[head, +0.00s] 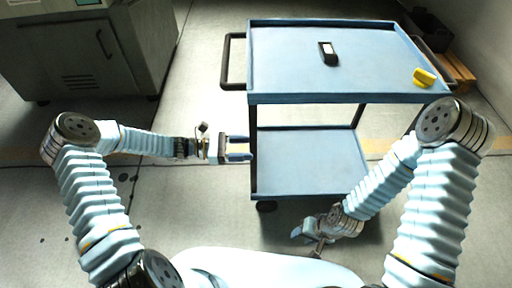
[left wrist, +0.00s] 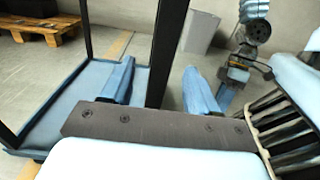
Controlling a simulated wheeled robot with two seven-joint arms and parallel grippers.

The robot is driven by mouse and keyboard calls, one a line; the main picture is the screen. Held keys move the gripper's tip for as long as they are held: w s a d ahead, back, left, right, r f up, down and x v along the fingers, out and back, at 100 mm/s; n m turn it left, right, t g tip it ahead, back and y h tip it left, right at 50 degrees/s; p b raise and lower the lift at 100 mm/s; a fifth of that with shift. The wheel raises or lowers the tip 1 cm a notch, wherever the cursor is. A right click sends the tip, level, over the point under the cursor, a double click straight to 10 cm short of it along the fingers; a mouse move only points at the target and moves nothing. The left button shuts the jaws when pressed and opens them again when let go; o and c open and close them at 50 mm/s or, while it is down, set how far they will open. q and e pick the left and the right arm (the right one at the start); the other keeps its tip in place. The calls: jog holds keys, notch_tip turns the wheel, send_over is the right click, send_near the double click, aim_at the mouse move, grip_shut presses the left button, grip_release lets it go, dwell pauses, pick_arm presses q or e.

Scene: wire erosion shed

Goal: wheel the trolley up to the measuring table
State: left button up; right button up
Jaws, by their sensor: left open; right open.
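The blue two-shelf trolley (head: 310,88) stands in front of me, its lower shelf (head: 305,178) empty. It has a black push handle (head: 232,62) on the left and another bar on the right. My left gripper (head: 240,149) is open at the trolley's front left, near its front post. In the left wrist view a dark post (left wrist: 166,50) shows between the fingers (left wrist: 158,92), without visible grip. I cannot identify a measuring table.
A black-and-white device (head: 328,53) and a yellow object (head: 424,77) lie on the trolley's top. A grey cabinet (head: 90,50) stands at upper left. A wooden pallet (head: 460,72) and a black bin (head: 428,30) are at right. Floor between cabinet and trolley is clear.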

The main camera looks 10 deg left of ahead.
pick_arm(q)
jog(key=s+a, duration=0.1)
jog(key=a, duration=0.8)
jog(key=shift+s+b, duration=0.15)
jog(key=shift+b, duration=0.15)
jog(key=s+d+f+m+g+y, duration=0.1)
jog(key=s+d+f+m+y, duration=0.3)
jog(key=s+f+m+y, duration=0.2)
jog(key=s+d+f+m+g+y, duration=0.1)
jog(key=s+d+f+m+y, duration=0.3)
jog(key=s+f+m+y, duration=0.3)
jog(key=s+f+m, duration=0.4)
jog(key=s+m, duration=0.1)
jog(key=shift+s+d+y, duration=0.25)
jog(key=shift+d+y, duration=0.05)
jog(key=shift+f, duration=0.1)
dwell(0.6)
